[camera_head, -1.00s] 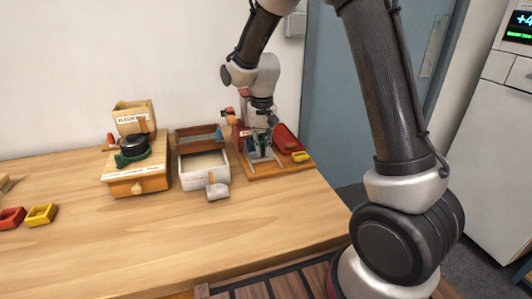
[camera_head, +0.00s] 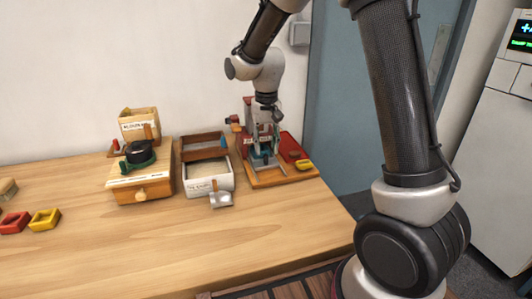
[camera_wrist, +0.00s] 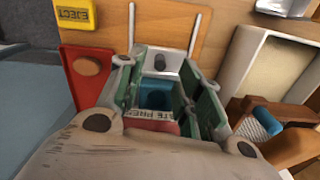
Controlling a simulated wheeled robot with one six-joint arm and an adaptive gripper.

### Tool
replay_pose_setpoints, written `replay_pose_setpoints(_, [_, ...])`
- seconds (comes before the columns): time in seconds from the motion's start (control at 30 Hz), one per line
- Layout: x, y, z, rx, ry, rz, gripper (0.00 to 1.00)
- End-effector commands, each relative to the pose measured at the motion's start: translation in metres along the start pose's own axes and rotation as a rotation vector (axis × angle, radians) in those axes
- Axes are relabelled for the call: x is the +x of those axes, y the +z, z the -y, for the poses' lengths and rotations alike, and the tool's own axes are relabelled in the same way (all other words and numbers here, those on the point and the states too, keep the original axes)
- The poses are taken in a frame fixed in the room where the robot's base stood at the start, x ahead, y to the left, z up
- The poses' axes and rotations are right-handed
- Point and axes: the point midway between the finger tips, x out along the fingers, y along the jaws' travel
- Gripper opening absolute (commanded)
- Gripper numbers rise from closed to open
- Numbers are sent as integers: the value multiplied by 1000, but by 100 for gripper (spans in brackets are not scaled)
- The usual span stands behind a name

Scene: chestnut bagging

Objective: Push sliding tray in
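The plate press stands on a wooden board (camera_head: 282,179) at the right of the table. In the wrist view, a pale sliding tray (camera_wrist: 172,57) with a dark knob (camera_wrist: 160,62) and a blue recess lies in front of my gripper (camera_wrist: 158,82). A partly covered label reading "ATE PRE" shows below it. My gripper's two green-padded fingers are spread, one on each side of the tray's middle, with nothing clearly held. Whether they touch the tray I cannot tell. In the head view, my gripper is down at the press, and its fingertips are hard to make out.
A red panel (camera_head: 291,146) and a yellow EJECT button (camera_head: 304,164) are beside the press.

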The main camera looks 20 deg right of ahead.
Motion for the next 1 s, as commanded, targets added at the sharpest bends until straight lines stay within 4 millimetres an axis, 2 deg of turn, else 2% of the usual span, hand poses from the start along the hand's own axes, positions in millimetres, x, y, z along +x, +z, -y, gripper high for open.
replay_pose_setpoints(0.1, [-29, -1, 0, 0, -2, -5, 35])
replay_pose_setpoints(0.33, [-71, -1, 0, 0, -2, -3, 35])
replay_pose_setpoints(0.5, [-83, 0, 0, 0, 0, -1, 35])
replay_pose_setpoints(0.73, [-84, 0, 0, 0, 0, 0, 35])
replay_pose_setpoints(0.77, [-84, 0, 0, 0, 0, 0, 34])
replay_pose_setpoints(0.93, [-84, -4, -13, 29, -1, -2, 3])
replay_pose_setpoints(1.0, [-86, -8, -28, 62, -2, -4, 0])
